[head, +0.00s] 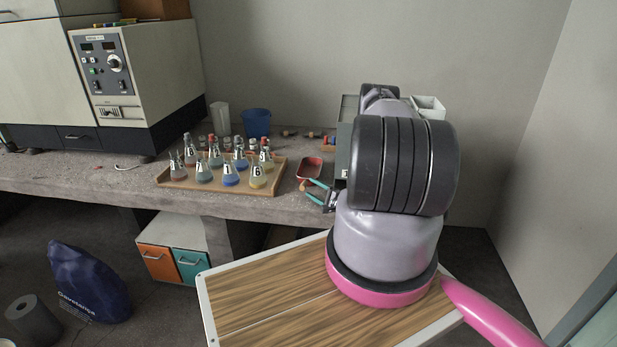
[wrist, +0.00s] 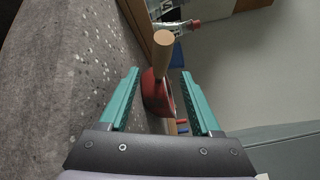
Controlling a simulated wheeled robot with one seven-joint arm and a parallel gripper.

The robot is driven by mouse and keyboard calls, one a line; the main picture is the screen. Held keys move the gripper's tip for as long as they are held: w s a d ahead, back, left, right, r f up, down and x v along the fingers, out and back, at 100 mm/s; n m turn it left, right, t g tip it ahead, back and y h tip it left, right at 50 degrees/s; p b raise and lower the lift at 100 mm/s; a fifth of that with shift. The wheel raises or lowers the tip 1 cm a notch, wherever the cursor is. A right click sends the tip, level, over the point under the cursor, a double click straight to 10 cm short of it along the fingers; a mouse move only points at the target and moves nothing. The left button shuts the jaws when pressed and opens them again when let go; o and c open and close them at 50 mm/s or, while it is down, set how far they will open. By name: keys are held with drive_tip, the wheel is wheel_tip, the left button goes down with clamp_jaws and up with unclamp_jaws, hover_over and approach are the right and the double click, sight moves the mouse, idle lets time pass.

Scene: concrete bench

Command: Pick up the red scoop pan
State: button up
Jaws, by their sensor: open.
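The red scoop pan (head: 310,167) lies on the concrete bench (head: 120,178) near its front edge, right of the wooden tray. In the wrist view my gripper (wrist: 160,73) has one finger on each side of the pan. I cannot tell whether either finger touches it.
A wooden tray (head: 273,178) of several labelled flasks stands left of the pan. A blue cup (head: 256,122) and a clear beaker (head: 220,117) stand behind. A grey box (head: 343,150) is close on the right, partly hidden by my arm. Small bottles lie at the back.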

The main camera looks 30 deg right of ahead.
sight(305, 184)
drive_tip(key=x, duration=0.5)
clamp_jaws()
